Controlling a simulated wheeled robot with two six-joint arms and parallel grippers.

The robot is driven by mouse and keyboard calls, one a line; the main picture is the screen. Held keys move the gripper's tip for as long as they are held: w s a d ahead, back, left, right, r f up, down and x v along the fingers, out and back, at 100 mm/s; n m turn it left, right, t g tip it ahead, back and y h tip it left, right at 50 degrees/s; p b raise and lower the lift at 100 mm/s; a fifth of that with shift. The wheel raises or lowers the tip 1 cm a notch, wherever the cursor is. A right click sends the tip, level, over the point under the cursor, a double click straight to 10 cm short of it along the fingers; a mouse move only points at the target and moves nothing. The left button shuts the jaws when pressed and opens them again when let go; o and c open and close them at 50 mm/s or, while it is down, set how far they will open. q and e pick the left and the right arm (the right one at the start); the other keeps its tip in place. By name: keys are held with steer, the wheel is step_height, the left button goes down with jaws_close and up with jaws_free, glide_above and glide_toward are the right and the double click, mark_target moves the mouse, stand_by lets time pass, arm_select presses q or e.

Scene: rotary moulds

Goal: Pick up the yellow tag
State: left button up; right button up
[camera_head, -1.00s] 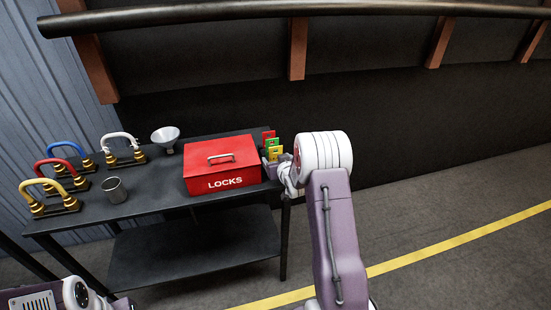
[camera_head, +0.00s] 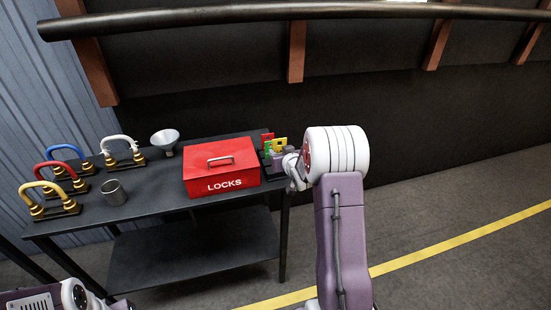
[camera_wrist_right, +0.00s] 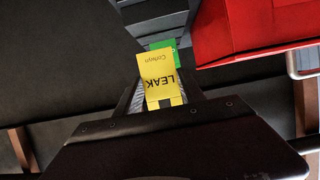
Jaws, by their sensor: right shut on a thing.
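The yellow tag (camera_wrist_right: 157,78), marked LEAK, is between the fingers of my right gripper (camera_wrist_right: 165,97) in the right wrist view. In the head view the yellow tag (camera_head: 280,142) shows just above my right gripper (camera_head: 285,156), at the right end of the bench. The gripper is shut on its lower part. A green tag (camera_wrist_right: 163,50) is just behind it in the wrist view. The tag holder is largely hidden by my gripper in the head view. My left gripper is out of view; only part of my left arm shows at lower left.
A red LOCKS box (camera_head: 221,168) stands close to the left of the tags. A red tag (camera_head: 267,137) is beside the green one. A dark wall stands behind.

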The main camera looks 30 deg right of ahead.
steer(key=s+d+r+p, duration=0.1)
steer(key=s+d+r, duration=0.3)
steer(key=s, duration=0.4)
steer(key=shift+s+d+r, duration=0.2)
steer(key=shift+d+r, duration=0.05)
steer(key=shift+r, duration=0.6)
steer(key=shift+r+p, duration=0.1)
steer(key=shift+p, duration=0.25)
